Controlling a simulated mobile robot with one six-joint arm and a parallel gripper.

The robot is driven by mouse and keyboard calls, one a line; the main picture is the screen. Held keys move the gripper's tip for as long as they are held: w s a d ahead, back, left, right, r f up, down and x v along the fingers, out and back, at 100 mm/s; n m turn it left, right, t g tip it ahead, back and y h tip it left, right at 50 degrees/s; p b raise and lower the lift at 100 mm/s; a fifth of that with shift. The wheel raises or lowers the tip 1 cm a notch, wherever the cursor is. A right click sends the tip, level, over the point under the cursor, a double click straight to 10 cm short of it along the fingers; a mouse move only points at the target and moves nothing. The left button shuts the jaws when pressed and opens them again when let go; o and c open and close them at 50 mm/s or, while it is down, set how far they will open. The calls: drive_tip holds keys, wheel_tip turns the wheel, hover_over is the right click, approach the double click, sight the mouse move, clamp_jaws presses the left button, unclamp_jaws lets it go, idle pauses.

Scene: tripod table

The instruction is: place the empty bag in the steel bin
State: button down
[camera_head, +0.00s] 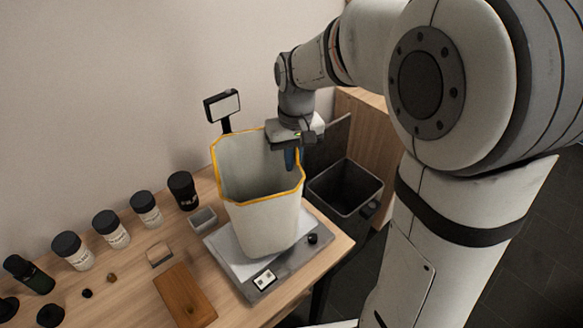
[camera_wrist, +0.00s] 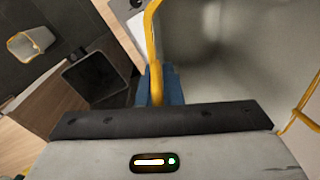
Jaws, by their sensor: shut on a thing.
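The bag (camera_head: 262,225) is a pale, open-topped, upright form with an orange rim. It is over a grey scale (camera_head: 238,280) on the table; whether it touches the scale is hard to tell. My gripper (camera_head: 291,158) is shut on the bag's rim at its right side, blue fingertips at the edge. In the wrist view, the bag's inside (camera_wrist: 225,60) looks empty, and its orange rim runs to the blue fingers (camera_wrist: 168,88). The dark steel bin (camera_head: 345,186) stands open right of the table. It also shows in the wrist view (camera_wrist: 95,76).
Several dark-lidded jars (camera_head: 110,230) line the wall side. A wooden board (camera_head: 185,296) and a small grey tray (camera_head: 203,219) lie left of the scale. A display (camera_head: 222,106) stands behind the bag. A yellow-rimmed container (camera_wrist: 28,45) shows at the wrist view's upper left.

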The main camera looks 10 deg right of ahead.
drive_tip(key=shift+f, duration=1.15)
drive_tip(key=shift+f, duration=0.15)
drive_tip(key=c, duration=1.6)
unclamp_jaws()
